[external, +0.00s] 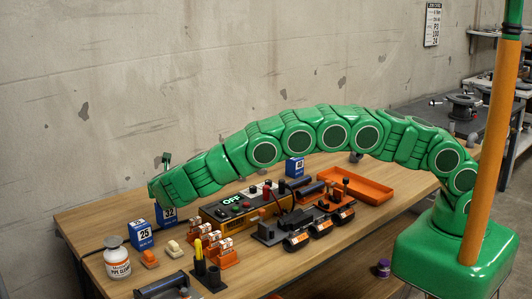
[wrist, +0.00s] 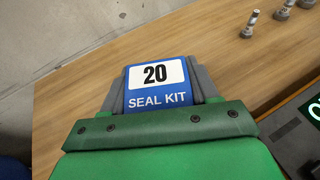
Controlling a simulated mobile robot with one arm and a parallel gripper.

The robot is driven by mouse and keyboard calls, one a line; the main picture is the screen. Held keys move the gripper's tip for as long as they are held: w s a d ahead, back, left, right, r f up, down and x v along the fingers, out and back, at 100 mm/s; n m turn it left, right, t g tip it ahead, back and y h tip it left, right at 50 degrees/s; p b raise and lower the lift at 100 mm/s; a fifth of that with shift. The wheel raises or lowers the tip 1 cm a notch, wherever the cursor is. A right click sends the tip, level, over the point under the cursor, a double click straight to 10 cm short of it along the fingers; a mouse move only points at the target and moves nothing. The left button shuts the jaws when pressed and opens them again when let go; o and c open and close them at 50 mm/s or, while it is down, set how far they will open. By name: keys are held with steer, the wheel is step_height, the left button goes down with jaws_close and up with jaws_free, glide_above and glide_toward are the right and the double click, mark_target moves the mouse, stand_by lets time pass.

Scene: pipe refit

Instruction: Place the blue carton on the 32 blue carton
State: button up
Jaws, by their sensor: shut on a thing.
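In the wrist view a blue carton (wrist: 157,88) with a white label reading "20" and "SEAL KIT" sits between the grey jaws of my gripper (wrist: 157,92), which are shut on it. In the external view my gripper (external: 160,200) is low over the left part of the bench, and the held carton is hidden or cannot be made out there. The 32 blue carton (external: 170,213) shows just under and beside the gripper, partly covered by it. I cannot tell whether the held carton touches it.
The 25 blue carton (external: 141,235) stands just left of the 32 carton. A white jar (external: 117,262), orange fittings (external: 149,259) and an OFF control box (external: 232,203) crowd the bench. Another blue carton (external: 294,167) and an orange tray (external: 358,187) stand farther right.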

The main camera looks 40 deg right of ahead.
steer(key=o, duration=1.1)
steer(key=shift+f, duration=0.1)
steer(key=shift+c, duration=0.2)
steer(key=shift+s+a+r, duration=0.1)
steer(key=shift+s+r, duration=0.1)
steer(key=shift+r, duration=0.1)
steer(key=v, duration=1.1)
steer(key=shift+s+a, duration=0.15)
steer(key=shift+s, duration=0.1)
